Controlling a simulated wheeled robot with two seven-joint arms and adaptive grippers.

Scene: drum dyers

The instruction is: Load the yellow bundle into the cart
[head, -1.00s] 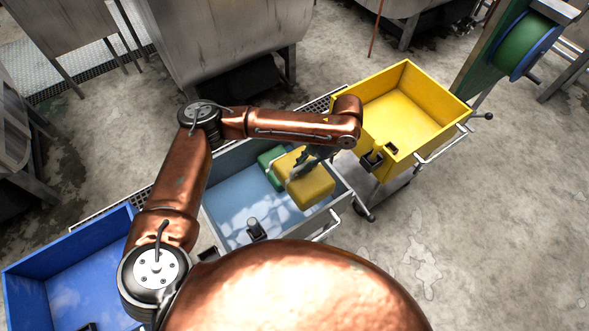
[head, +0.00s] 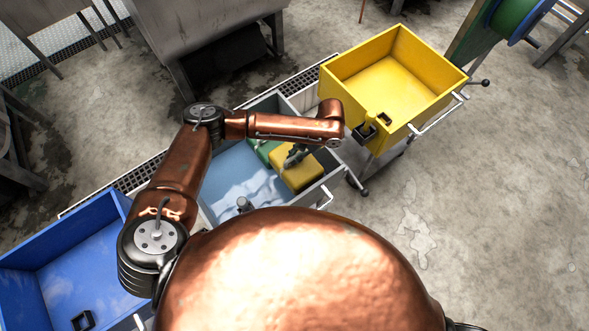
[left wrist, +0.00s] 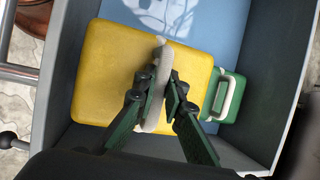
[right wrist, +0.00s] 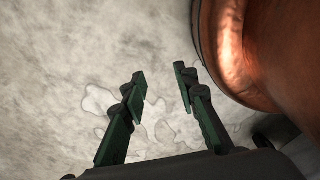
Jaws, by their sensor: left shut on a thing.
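The yellow bundle (head: 301,175) is a plump block with a pale loop handle (left wrist: 152,118). It is at the right end of the grey cart (left wrist: 254,97) with the pale blue floor. My left gripper (left wrist: 168,86) is shut on the handle, above the bundle's top; it also shows in the head view (head: 293,158). Whether the bundle touches the cart floor, I cannot tell. My right gripper (right wrist: 160,74) is open and empty over bare floor. The yellow cart (head: 385,92) stands to the right and looks empty.
A green bundle (left wrist: 229,97) with a pale handle lies close beside the yellow one in the grey cart. A blue cart (head: 75,250) stands at the left. Steel tanks (head: 200,40) stand behind. Concrete floor is clear at the right.

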